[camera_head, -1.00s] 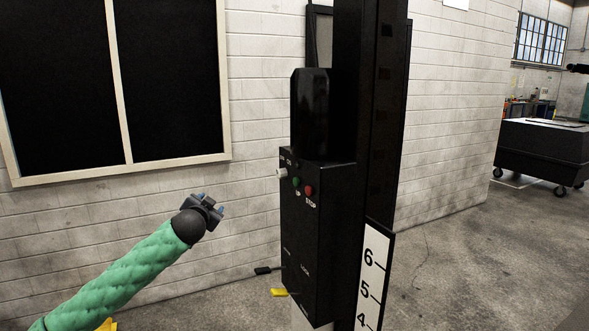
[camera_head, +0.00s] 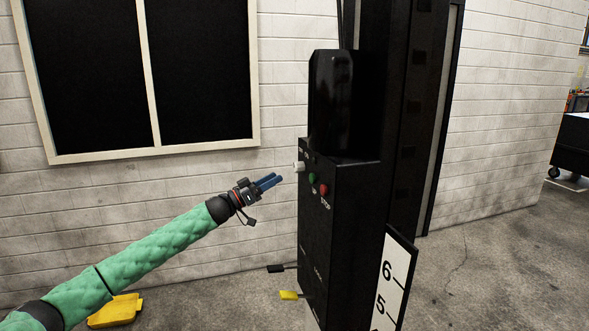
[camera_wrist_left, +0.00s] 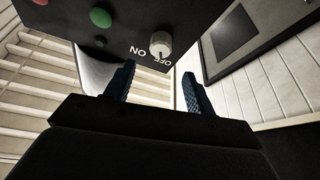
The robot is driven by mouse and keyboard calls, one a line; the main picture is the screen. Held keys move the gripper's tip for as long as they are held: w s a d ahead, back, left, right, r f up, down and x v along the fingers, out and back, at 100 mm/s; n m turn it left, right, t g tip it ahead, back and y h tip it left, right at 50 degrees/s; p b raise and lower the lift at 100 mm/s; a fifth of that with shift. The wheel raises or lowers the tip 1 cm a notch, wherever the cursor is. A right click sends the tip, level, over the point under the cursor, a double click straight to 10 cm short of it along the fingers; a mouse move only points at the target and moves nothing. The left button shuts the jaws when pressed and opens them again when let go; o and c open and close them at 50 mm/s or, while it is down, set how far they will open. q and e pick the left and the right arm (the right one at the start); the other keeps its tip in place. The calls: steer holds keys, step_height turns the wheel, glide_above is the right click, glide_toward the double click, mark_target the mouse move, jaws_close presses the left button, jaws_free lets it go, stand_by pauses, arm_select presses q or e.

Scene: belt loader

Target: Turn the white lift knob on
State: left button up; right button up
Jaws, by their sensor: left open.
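The white lift knob (camera_head: 299,167) sits on the upper left of the black control box (camera_head: 336,215). In the left wrist view the knob (camera_wrist_left: 161,45) lies between ON and OFF labels, ahead of the fingers; which label it points at is hard to tell. My left gripper (camera_head: 268,181) is just left of the knob and slightly below it, apart from it. In the left wrist view its two blue fingers (camera_wrist_left: 158,88) are spread with nothing between them. My right gripper is not in view.
A green button (camera_head: 311,178) and a red stop button (camera_head: 324,189) sit right of the knob. A black mast (camera_head: 405,120) rises behind the box. Yellow and black pedals (camera_head: 289,295) stick out low on the left. A brick wall with a dark framed board (camera_head: 200,70) stands behind.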

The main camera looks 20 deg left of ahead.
mark_target(294, 168)
arm_select(q)
steer(key=shift+n, duration=0.4)
steer(key=p+x, duration=0.3)
steer(key=x, duration=0.3)
steer(key=shift+w+d, duration=0.1)
steer(key=shift+d, duration=0.05)
steer(key=shift+p+x, duration=0.35)
steer(key=shift+x, duration=0.55)
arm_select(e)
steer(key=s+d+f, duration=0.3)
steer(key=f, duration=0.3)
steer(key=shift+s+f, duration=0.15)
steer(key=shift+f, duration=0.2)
arm_select(q)
steer(key=c, duration=0.9)
steer(key=shift+c, duration=0.4)
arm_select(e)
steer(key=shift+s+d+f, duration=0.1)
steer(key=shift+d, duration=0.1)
